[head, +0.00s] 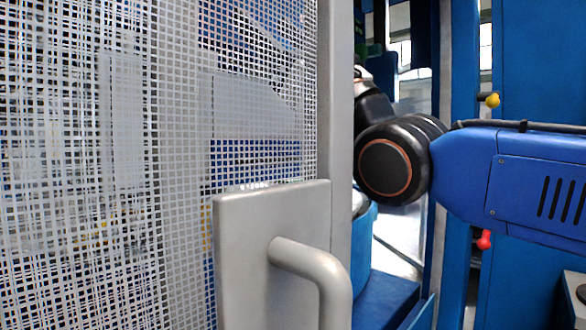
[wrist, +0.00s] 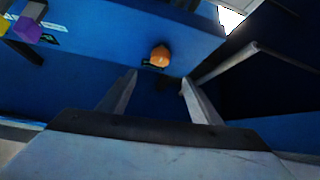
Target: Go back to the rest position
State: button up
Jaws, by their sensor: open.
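My gripper (wrist: 158,82) shows in the wrist view with its two fingers spread apart and nothing between them. Beyond the fingertips is a blue surface (wrist: 100,50) with a round orange knob-like thing (wrist: 160,56) on it, apart from the fingers. In the head view my blue arm reaches in from the right to a black joint. The gripper itself cannot be made out there; the door's edge hides what lies further left.
A mesh door (head: 130,160) with a grey frame and handle (head: 318,268) fills the left of the head view, close to my arm's black joint. Blue posts and panels (head: 540,60) stand at right. Purple (wrist: 27,29) and yellow pieces are upper left.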

jog(key=w+d+f+m+t+h, duration=0.1)
jog(key=w+d+f+m+h, duration=0.3)
jog(key=f, duration=0.4)
jog(key=w+d+f+m+t+h, duration=0.1)
jog(key=w+d+f+m+h, duration=0.1)
jog(key=w+d+f+h, duration=0.5)
jog(key=w+d+f+m+g+h, duration=0.1)
jog(key=d+f+m+h, duration=0.15)
jog(key=f, duration=0.75)
jog(key=d+f+m+g+h, duration=0.1)
jog(key=d+f+h, duration=0.25)
jog(key=f, duration=0.55)
jog(key=s+d+f+m+g+h, duration=0.1)
jog(key=s+d+f+g+h, duration=0.15)
jog(key=d+f, duration=0.45)
jog(key=s+d+f+m+g+h, duration=0.1)
jog(key=s+d+f+g, duration=0.2)
jog(key=f, duration=0.7)
jog(key=s+d+f+m+g+h, duration=0.1)
jog(key=s+d+f+g, duration=0.1)
jog(key=s+f, duration=0.4)
jog(key=s+d+f+m+g+h, duration=0.1)
jog(key=s+d+f+g, duration=0.1)
jog(key=s+d+f, duration=0.3)
notch_tip(320, 180, down, 3)
jog(key=shift+s+r, duration=0.15)
jog(key=shift+s, duration=0.8)
